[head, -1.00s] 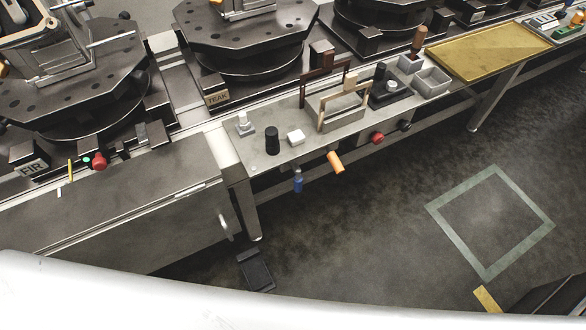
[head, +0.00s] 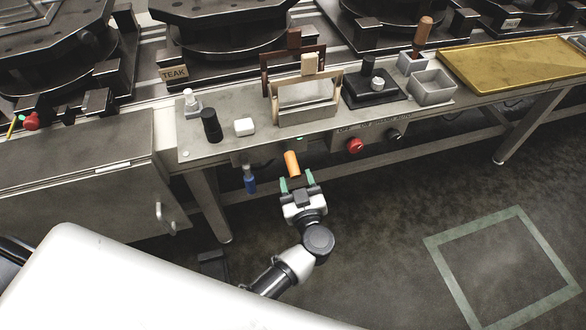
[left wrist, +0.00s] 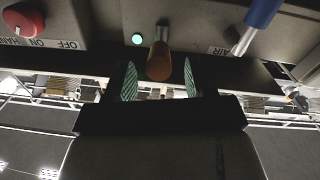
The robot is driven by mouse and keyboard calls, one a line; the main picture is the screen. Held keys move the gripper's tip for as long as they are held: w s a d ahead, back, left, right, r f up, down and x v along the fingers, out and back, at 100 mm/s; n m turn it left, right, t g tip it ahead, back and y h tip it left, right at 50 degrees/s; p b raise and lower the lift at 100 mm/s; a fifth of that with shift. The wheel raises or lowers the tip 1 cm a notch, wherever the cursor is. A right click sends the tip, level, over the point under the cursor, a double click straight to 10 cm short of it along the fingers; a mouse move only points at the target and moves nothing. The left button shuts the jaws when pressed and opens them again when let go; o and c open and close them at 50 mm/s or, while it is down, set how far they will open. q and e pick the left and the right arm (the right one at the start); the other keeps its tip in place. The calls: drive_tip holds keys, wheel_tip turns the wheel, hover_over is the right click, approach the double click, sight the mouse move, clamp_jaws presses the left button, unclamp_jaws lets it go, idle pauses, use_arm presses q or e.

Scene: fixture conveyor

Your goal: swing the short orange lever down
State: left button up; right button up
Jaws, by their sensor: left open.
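The short orange lever (head: 292,163) sticks out from the front panel of the bench. In the left wrist view the lever (left wrist: 159,62) shows its rounded end toward the camera, between my two green finger pads. My left gripper (head: 297,181) is open just in front of the lever's free end in the head view. In the left wrist view there is a gap between the lever and each pad of the gripper (left wrist: 160,80). Whether the lever's tip lies fully between the pads in depth is hard to tell. My right gripper is not in view.
A blue handle (head: 249,181) hangs left of the lever; in the left wrist view the handle (left wrist: 263,14) is at right, by an AIR label. A red knob (head: 355,146) and black knob (head: 394,135) sit to the right. A wooden-handled frame (head: 306,98) stands above. Floor in front is clear.

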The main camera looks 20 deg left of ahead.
sight(290, 158)
use_arm(q)
drive_tip(key=shift+x, duration=2.15)
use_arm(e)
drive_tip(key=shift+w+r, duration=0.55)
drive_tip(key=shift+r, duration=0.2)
use_arm(q)
drive_tip(key=shift+c, duration=0.5)
drive_tip(key=shift+d, duration=0.1)
clamp_jaws()
